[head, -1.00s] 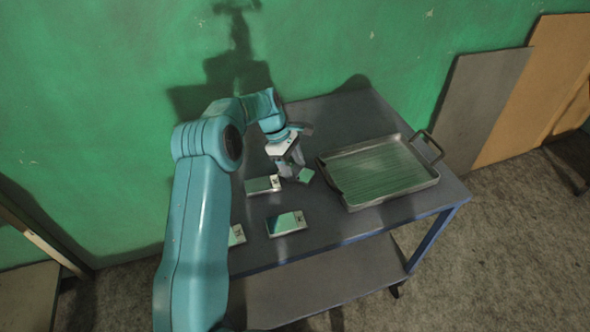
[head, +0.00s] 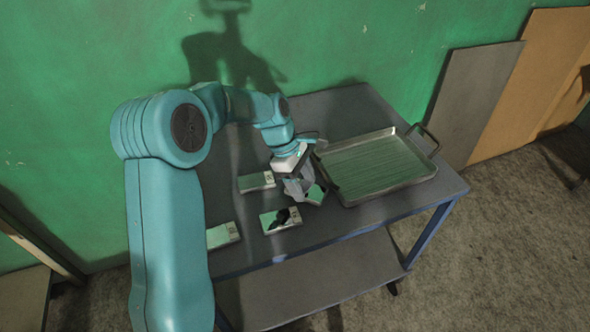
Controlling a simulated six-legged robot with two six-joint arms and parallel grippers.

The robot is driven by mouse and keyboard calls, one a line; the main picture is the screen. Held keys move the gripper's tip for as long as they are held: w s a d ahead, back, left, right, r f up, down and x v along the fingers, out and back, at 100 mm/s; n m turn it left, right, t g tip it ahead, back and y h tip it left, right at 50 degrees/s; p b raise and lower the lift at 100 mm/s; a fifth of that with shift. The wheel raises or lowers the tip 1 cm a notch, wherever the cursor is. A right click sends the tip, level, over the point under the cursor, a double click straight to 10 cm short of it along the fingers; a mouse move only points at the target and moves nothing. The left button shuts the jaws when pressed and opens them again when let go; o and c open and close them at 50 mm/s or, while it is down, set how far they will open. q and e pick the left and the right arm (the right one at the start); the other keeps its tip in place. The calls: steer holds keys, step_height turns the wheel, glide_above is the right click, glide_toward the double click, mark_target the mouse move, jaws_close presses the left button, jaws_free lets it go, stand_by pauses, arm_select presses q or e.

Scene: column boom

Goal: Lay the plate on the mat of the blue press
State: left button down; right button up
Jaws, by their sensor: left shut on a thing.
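My left gripper (head: 301,187) is shut on a small shiny plate (head: 317,191). The plate is tilted and is held above the table, just left of the tray's near-left corner. The fingers hide part of the plate. Three similar flat mirror-like pieces, each with a pale marked end, lie on the table: one behind (head: 256,182), one in the middle (head: 281,220) and one at the front left (head: 222,235). No blue press or mat is in view. My right gripper is not in view.
A metal tray (head: 412,181) with a ribbed floor and a handle stands on the right of the grey table (head: 352,219). A lower shelf (head: 330,277) runs beneath. Grey (head: 474,103) and tan (head: 526,90) boards lean on the green wall behind.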

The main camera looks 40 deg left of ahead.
arm_select(q)
steer(key=s+d, duration=0.1)
steer(key=d, duration=0.1)
steer(key=s+d, duration=0.1)
steer(key=d, duration=0.1)
steer(key=s+d, duration=0.1)
steer(key=d, duration=0.1)
steer(key=shift+r+b, duration=0.1)
steer(key=shift+b, duration=0.2)
steer(key=w+d+m, duration=0.1)
steer(key=d, duration=0.1)
steer(key=d+m+p, duration=0.1)
steer(key=d, duration=0.2)
steer(key=w+d+m+g, duration=0.1)
steer(key=d, duration=0.2)
steer(key=shift+w+f, duration=0.2)
steer(key=shift+w, duration=0.15)
steer(key=m+g+y, duration=0.1)
steer(key=m, duration=0.5)
steer(key=d+m+g+y+p, duration=0.1)
steer(key=m+g+y, duration=0.1)
steer(key=m, duration=0.4)
steer(key=r+m+g+y, duration=0.1)
steer(key=m+g, duration=0.1)
steer(key=m, duration=0.4)
steer(key=shift+s+d+r+m, duration=0.1)
steer(key=shift+s+d+m, duration=0.1)
steer(key=shift+d+m, duration=0.15)
